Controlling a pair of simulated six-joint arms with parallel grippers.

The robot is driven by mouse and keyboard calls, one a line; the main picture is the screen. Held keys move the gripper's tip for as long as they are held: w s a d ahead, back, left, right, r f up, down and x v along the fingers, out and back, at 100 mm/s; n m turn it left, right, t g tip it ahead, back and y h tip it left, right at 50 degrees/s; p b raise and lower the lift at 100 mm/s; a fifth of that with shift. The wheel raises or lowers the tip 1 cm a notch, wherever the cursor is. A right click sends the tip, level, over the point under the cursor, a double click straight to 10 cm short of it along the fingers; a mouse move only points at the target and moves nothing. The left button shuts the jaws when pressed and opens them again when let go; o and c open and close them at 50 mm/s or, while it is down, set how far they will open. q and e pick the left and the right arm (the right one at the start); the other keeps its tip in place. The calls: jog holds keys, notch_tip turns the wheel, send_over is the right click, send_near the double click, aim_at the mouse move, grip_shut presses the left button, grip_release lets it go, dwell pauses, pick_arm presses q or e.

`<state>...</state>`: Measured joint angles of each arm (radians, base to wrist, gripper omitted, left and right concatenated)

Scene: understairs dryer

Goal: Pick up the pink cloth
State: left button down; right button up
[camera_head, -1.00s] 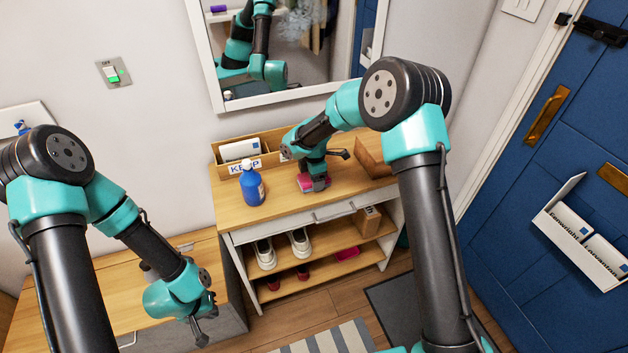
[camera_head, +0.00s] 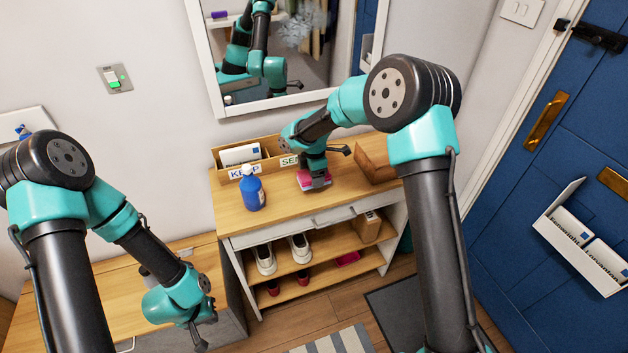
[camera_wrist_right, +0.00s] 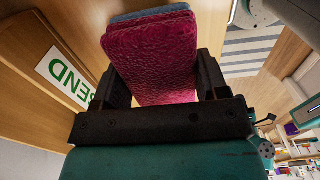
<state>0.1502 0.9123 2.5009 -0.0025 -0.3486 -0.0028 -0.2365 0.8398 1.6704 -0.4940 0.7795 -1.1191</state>
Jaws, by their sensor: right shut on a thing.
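The pink cloth (camera_head: 319,183) is at the dresser top's middle, under my right gripper (camera_head: 312,177). In the right wrist view the folded pink cloth (camera_wrist_right: 150,62) sits between the two dark fingers of my right gripper (camera_wrist_right: 160,85), which is shut on it. A blue layer (camera_wrist_right: 150,11) shows along the cloth's far edge. I cannot tell whether the cloth is clear of the wood. My left gripper (camera_head: 200,338) hangs low at the left, away from the cloth; its jaw state is unclear.
A blue bottle (camera_head: 252,190) stands left of the cloth. Behind is a wooden divided box with KEEP (camera_head: 243,171) and SEND (camera_wrist_right: 67,77) labels. A wooden holder (camera_head: 372,160) stands to the right. Shoes (camera_head: 299,248) sit on the shelf below. The dresser's front strip is clear.

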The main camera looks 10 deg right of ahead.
jog(key=s+a+r, duration=0.1)
jog(key=s+a, duration=0.2)
jog(key=s, duration=1.2)
jog(key=shift+s+r, duration=0.25)
jog(key=shift+s, duration=0.15)
jog(key=o, duration=0.4)
jog(key=c, duration=0.3)
jog(key=shift+w, duration=0.1)
